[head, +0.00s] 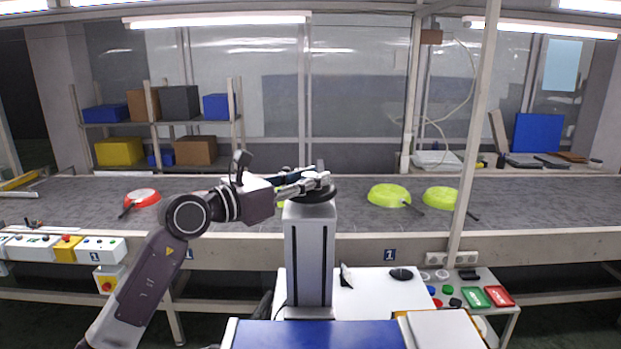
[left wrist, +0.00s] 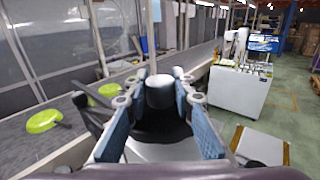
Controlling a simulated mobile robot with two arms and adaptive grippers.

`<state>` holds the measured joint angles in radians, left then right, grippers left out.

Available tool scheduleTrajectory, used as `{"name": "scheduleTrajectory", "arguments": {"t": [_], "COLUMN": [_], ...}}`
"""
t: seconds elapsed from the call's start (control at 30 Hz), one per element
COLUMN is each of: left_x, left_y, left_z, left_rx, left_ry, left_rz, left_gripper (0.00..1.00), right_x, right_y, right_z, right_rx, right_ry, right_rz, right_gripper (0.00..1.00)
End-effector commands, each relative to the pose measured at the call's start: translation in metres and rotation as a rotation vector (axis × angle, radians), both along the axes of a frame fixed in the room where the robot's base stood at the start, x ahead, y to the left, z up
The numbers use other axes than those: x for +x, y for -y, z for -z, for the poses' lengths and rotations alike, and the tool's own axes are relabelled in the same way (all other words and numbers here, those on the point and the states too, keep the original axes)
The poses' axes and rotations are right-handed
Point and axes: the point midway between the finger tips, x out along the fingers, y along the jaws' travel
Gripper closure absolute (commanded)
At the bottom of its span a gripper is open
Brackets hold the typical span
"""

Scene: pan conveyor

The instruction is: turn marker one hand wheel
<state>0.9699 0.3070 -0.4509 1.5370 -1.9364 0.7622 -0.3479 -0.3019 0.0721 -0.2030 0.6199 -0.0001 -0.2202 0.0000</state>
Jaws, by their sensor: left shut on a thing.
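The hand wheel (head: 318,195) is a dark disc on top of a grey upright post (head: 309,255) in front of the conveyor. My left gripper (head: 318,178) reaches in from the left, just over the wheel. In the left wrist view, its two blue-padded fingers (left wrist: 160,103) stand on either side of a grey upright knob (left wrist: 159,90), with the dark wheel (left wrist: 162,128) beneath. The fingers are shut on this knob and partly hide the wheel. A blue marker plate reading 1 (head: 389,254) is on the conveyor's front rail. My right gripper is not in view.
The grey conveyor belt (head: 550,200) carries a red pan (head: 142,197) and green pans (head: 388,194) (head: 441,197). A control box (head: 100,248) is at the left. A white table (head: 375,297) with small parts stands right of the post.

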Motion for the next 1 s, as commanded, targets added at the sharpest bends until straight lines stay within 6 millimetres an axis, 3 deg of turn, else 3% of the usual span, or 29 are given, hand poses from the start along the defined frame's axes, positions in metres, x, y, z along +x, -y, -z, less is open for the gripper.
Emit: {"name": "scheduleTrajectory", "arguments": {"t": [0.57,1.0], "left_x": [0.002,0.000], "left_y": [0.000,0.000], "left_z": [0.008,0.003], "left_rx": [0.007,0.003], "left_ry": [-0.009,-0.006], "left_rz": [0.218,0.388], "left_gripper": [1.00,1.00], "right_x": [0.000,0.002], "right_y": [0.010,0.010], "right_z": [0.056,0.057], "right_rx": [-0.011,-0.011], "right_ry": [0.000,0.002], "right_rz": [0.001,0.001], "right_gripper": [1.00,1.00]}}
